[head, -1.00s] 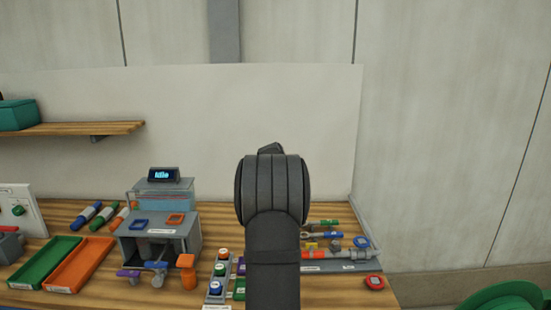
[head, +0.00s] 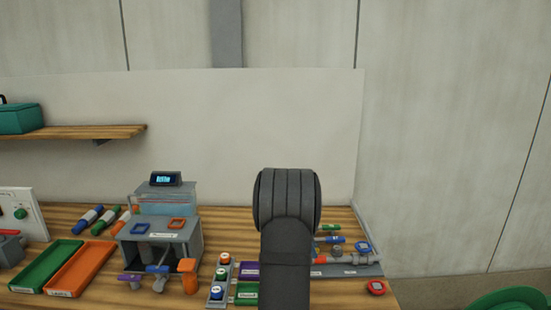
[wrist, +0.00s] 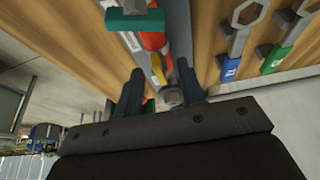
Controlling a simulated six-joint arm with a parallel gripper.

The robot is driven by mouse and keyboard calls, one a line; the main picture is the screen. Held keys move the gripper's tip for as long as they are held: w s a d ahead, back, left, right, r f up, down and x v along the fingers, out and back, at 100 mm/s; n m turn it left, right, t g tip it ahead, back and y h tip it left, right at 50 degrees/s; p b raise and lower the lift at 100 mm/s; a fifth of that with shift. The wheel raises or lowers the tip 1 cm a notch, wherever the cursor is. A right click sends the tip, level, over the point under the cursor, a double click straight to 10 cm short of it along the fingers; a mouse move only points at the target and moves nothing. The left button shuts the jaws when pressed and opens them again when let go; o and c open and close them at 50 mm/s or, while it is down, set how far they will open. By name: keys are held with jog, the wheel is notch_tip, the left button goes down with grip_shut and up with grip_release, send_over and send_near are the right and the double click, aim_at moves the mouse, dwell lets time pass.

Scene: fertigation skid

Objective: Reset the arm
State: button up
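My gripper (wrist: 160,75) shows in the wrist view with its two dark fingers spread apart. A pipe assembly with red, yellow and grey parts (wrist: 158,70) lies beyond and between the fingertips; I see no finger clearly closed on it. A teal handle (wrist: 135,20) crosses it near the top. In the head view my own arm stands upright in front of the bench's right side and hides my gripper. The pipe assembly (head: 345,259) shows just right of the arm, on a grey tray, partly hidden.
A blue-handled wrench (wrist: 232,65) and a green-handled wrench (wrist: 275,58) lie beside the pipe. A grey skid with a lit display (head: 164,179), a green tray (head: 47,267), an orange tray (head: 80,267) and a button strip (head: 219,277) stand left. A red device (head: 376,287) sits front right.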

jog(key=shift+r, duration=0.1)
jog(key=v, duration=1.7)
jog(key=x, duration=1.7)
jog(key=shift+s+n+t, duration=0.1)
jog(key=shift+n+t, duration=0.2)
jog(key=shift+n, duration=0.5)
jog(key=n+t, duration=0.1)
jog(key=n, duration=0.2)
jog(key=n+t, duration=0.1)
jog(key=n, duration=0.2)
jog(key=shift+s+d+y, duration=0.1)
jog(key=shift+s+y, duration=0.05)
jog(key=shift+y, duration=0.25)
jog(key=n+t+y, duration=0.1)
jog(key=n, duration=0.3)
jog(key=shift+d+n+t+y, duration=0.15)
jog(key=shift+n+t+y, duration=0.4)
jog(key=shift+n, duration=1.35)
jog(key=shift+y, duration=0.25)
jog(key=shift+o, duration=0.5)
